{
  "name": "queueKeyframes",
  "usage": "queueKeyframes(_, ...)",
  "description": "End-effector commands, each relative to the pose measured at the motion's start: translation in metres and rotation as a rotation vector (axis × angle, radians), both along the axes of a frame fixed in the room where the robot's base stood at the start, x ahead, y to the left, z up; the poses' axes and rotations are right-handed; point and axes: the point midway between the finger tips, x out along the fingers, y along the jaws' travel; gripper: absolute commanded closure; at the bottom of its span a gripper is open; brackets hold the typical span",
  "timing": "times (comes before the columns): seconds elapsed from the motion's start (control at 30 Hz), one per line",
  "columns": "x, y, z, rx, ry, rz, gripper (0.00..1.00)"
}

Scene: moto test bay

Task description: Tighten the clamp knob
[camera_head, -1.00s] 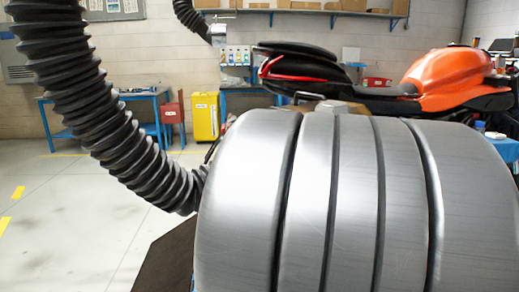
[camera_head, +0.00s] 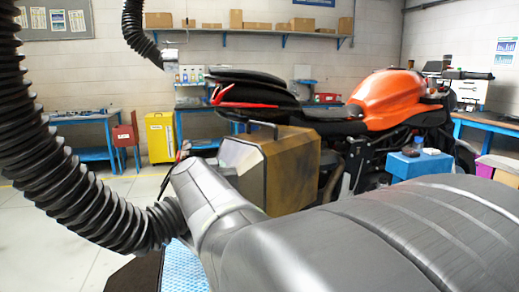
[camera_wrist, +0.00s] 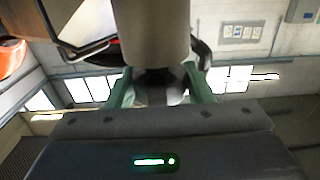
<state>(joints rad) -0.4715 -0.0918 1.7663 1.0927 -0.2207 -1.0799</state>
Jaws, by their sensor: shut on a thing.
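In the wrist view, my gripper (camera_wrist: 158,92) has its two green fingers on either side of a dark part (camera_wrist: 155,82), and is shut on it. This part sits where a clamp knob could be, but it is shadowed and its shape is unclear. A broad grey-beige body (camera_wrist: 152,30) comes down from the top of that view, right in front of the fingers, and hides much of what lies beyond. In the head view my own grey arm hides the gripper and the knob. A black ribbed hose (camera_head: 85,205) hangs at the left and ends beside my arm.
A dark and bronze box-like part (camera_head: 290,170) stands just beyond my arm. Behind it is an orange and black motorcycle (camera_head: 385,98). A blue box (camera_head: 418,165) is at the right. A yellow cabinet (camera_head: 160,138) and blue workbench (camera_head: 90,117) stand by the wall.

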Motion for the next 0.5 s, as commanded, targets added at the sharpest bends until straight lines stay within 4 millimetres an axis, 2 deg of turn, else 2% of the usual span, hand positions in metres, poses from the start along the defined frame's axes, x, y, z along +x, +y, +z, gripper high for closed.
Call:
queueKeyframes(0.03, -0.0007, 0.003, 0.0061, -0.005, 0.01, -0.024, 0.76)
queueKeyframes(0.5, -0.0005, 0.002, 0.0039, -0.006, 0.006, -0.338, 0.76)
